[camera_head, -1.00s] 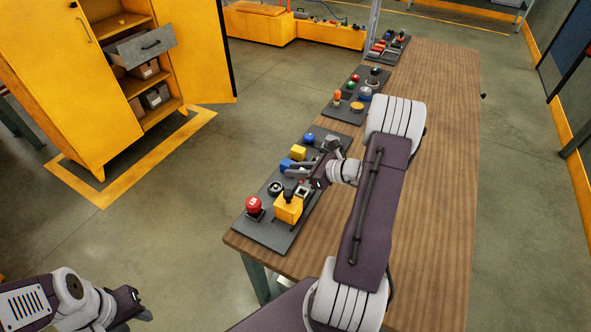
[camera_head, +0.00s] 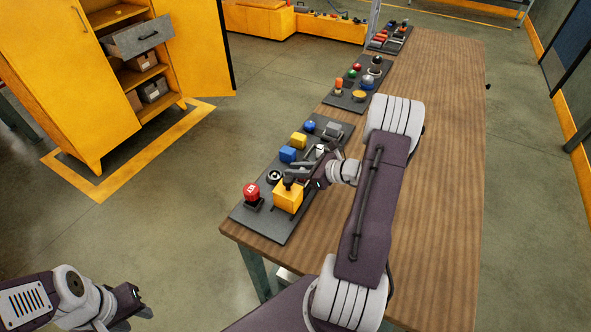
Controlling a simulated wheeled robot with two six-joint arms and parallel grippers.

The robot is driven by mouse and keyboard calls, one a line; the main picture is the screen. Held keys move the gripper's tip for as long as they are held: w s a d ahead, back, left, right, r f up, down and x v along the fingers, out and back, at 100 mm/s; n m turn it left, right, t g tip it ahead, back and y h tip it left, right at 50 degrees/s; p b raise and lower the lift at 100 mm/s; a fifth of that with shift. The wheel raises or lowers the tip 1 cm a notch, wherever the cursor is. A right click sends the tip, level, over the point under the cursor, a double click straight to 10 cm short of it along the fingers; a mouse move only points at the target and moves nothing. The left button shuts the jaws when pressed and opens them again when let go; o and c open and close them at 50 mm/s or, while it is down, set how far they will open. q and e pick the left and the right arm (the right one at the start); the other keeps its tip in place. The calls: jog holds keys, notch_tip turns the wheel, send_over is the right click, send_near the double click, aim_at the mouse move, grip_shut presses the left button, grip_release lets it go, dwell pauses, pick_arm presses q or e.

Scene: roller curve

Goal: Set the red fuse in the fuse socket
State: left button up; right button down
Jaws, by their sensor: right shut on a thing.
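My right gripper (camera_head: 310,166) is over the near dark board (camera_head: 270,233), close to a black knob on a yellow block (camera_head: 288,196). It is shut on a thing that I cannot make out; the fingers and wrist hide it. I cannot pick out the red fuse or the fuse socket with certainty. A red piece with a white mark (camera_head: 251,190) stands at the board's near left. Small red pieces (camera_head: 380,42) lie on the farthest board. My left gripper (camera_head: 132,300) is low at the left, over the floor and away from the table; its opening is unclear.
A middle board (camera_head: 345,103) holds more knobs. The wooden table (camera_head: 440,150) is bare on the right. A yellow cabinet (camera_head: 60,80) stands left.

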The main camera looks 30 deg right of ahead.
jog(key=shift+f+b, duration=0.35)
jog(key=shift+b, duration=0.05)
dwell(0.9)
dwell(0.3)
jog(key=c, duration=1.2)
grip_release()
jog(key=shift+c, duration=0.7)
notch_tip(320, 180, up, 7)
jog(key=p, duration=0.5)
jog(key=shift+p, duration=0.35)
